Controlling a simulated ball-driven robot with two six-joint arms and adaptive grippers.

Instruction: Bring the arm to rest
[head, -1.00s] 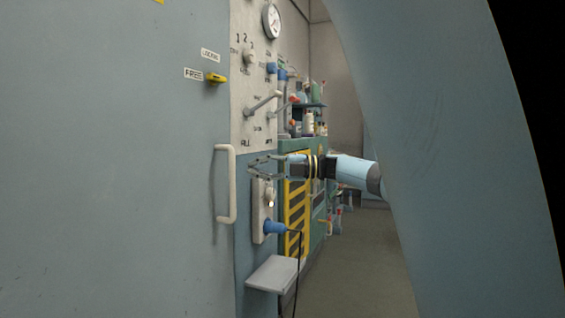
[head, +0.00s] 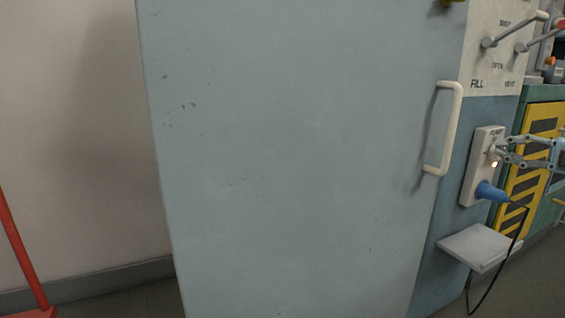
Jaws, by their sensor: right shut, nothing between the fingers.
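My right gripper (head: 504,156) comes in from the right edge of the head view. Its fingers are shut and empty, and their tips are beside the switch on a white socket box (head: 483,166); I cannot tell whether they touch it. A blue plug (head: 490,192) with a black cable sits in the lower part of that box. Most of the right arm is cut off by the picture's edge. My left gripper does not show.
A large blue-grey door (head: 290,150) with a white handle (head: 444,128) fills the middle. A grey shelf (head: 478,245) juts out below the box. Levers (head: 512,30) stick out of the white panel above. A red stand (head: 22,255) is at the far left by the wall.

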